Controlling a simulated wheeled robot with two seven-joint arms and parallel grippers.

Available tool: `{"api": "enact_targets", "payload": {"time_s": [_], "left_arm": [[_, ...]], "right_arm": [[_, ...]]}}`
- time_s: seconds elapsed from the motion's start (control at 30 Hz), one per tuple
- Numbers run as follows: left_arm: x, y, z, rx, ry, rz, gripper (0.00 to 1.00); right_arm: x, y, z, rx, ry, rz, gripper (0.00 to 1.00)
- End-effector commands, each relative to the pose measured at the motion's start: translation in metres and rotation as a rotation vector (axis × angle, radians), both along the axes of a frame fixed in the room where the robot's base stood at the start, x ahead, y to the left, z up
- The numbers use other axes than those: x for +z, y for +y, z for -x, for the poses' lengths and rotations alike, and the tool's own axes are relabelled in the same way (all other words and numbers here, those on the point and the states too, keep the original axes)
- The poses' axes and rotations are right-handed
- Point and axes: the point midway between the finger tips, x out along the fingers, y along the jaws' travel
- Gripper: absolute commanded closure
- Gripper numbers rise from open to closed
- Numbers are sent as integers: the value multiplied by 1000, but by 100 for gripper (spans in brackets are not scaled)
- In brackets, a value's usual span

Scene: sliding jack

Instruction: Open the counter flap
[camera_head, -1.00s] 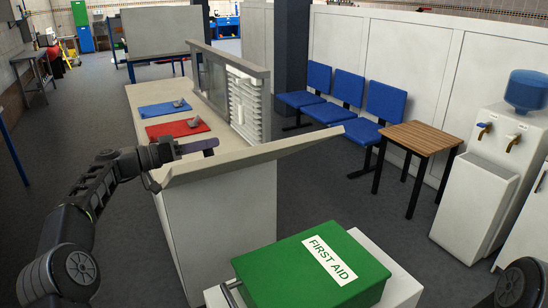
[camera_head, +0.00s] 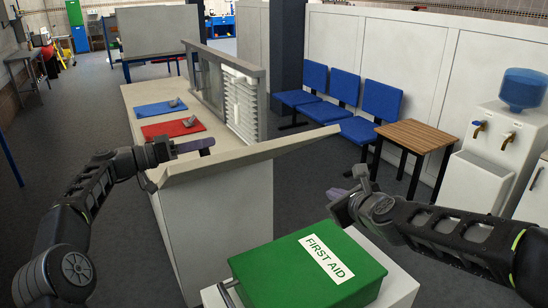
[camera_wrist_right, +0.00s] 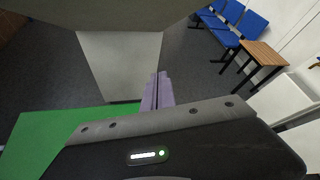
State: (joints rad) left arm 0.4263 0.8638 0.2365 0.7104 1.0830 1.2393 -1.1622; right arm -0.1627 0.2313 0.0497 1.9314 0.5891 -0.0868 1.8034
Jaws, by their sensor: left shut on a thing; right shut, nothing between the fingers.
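The counter flap (camera_head: 255,153) is the pale slab at the near end of the counter (camera_head: 160,100), its right corner jutting out past the white end panel (camera_head: 220,215). My left gripper (camera_head: 205,144) is at the flap's left side, shut on its edge; the exact contact is hard to see. My right gripper (camera_head: 340,193) is shut and empty, right of the end panel and below the flap's right corner. In the right wrist view its closed fingers (camera_wrist_right: 158,92) point away, and the flap's grey underside (camera_wrist_right: 100,12) spans the top.
A green first aid box (camera_head: 310,270) sits on a white stand just in front of the counter. A wooden table (camera_head: 415,135), blue chairs (camera_head: 358,128) and a water cooler (camera_head: 490,155) stand to the right. Blue and red mats (camera_head: 172,128) lie on the counter.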

Motion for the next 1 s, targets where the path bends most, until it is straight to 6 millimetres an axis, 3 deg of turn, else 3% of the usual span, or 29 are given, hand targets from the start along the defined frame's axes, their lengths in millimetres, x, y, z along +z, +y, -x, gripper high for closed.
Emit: {"api": "enact_targets", "payload": {"time_s": [0.03,0.1,0.23,0.37,0.73,1.0], "left_arm": [[-2,2,0,4,1,-3,100],[-2,2,0,4,1,-3,100],[-2,2,0,4,1,-3,100],[-2,2,0,4,1,-3,100],[-2,2,0,4,1,-3,100],[-2,2,0,4,1,-3,100]], "right_arm": [[19,25,5,25,19,-92,100],[39,53,14,55,52,-201,100],[61,82,26,93,93,-315,100],[67,91,30,103,107,-346,100],[65,91,28,102,107,-343,100],[53,106,6,103,110,-341,100]]}}
